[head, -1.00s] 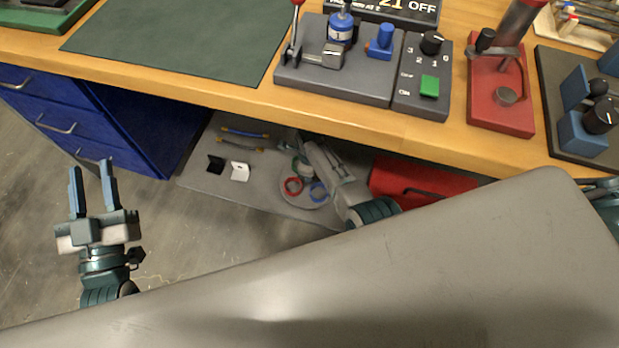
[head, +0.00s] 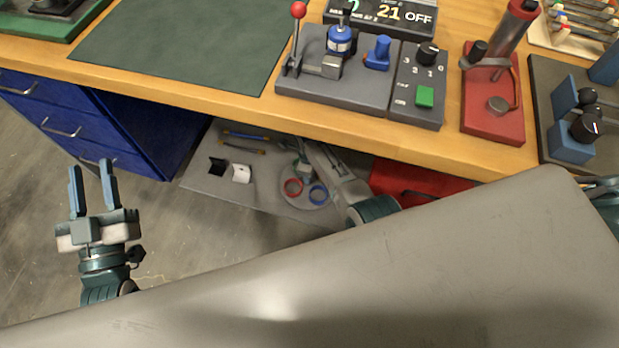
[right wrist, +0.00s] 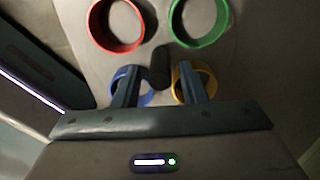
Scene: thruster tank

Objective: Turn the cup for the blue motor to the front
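A round grey plate bearing coloured ring-shaped cups lies on the grey surface below the bench. In the right wrist view it carries a red cup (right wrist: 117,25), a green cup (right wrist: 199,22), a blue cup (right wrist: 131,86) and a yellow cup (right wrist: 194,82) around a dark upright post (right wrist: 160,68). My left gripper (head: 92,180) is open and empty, far left of the plate.
The wooden bench (head: 200,101) overhangs the plate. It bears a grey fixture (head: 335,82), a switch box (head: 420,95) and a red press (head: 495,110). A red box (head: 415,182) is right of my right arm. Blue drawers (head: 75,130) stand left. Black and white brackets (head: 240,173) lie left of the plate.

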